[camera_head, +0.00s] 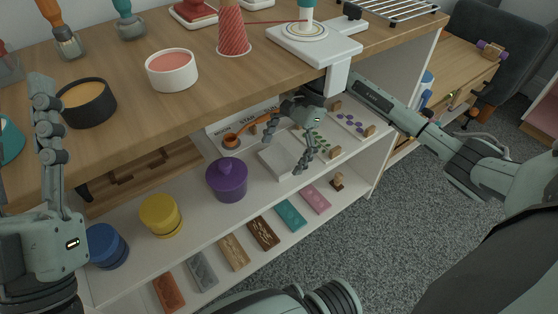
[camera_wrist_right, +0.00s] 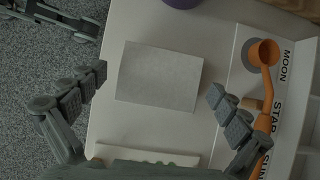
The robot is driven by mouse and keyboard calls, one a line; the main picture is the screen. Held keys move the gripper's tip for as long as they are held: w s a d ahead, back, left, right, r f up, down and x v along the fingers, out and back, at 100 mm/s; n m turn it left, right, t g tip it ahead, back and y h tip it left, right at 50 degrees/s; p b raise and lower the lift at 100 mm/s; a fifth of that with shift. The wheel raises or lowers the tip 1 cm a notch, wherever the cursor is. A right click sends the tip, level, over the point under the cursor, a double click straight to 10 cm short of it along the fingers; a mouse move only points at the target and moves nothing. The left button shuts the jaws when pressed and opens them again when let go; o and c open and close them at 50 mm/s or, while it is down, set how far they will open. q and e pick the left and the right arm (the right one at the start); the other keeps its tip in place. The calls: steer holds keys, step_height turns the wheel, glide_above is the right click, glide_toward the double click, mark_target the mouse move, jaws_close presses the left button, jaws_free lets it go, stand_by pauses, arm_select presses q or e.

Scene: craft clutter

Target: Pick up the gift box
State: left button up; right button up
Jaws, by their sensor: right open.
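The gift box appears to be the plain pale box on the upper white shelf under the table, seen in the head view (camera_head: 274,161) and the right wrist view (camera_wrist_right: 160,77). My right gripper (camera_head: 291,146) is open above the box. In the right wrist view its fingertips (camera_wrist_right: 158,84) are on either side of the box, with visible gaps, and nothing is held. In the head view a finger covers part of the box. My left gripper (camera_head: 44,100) is upright at the left, in front of the table; its fingers overlap, so its opening is unclear.
A purple pot (camera_head: 227,180) stands left of the box. An orange ladle (camera_wrist_right: 266,60) lies by a labelled board (camera_wrist_right: 287,85) close to one right finger. The tabletop (camera_head: 205,108) overhangs the shelf. Several coloured bars lie on the lower shelf.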

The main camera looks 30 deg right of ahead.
steer(key=c, duration=0.9)
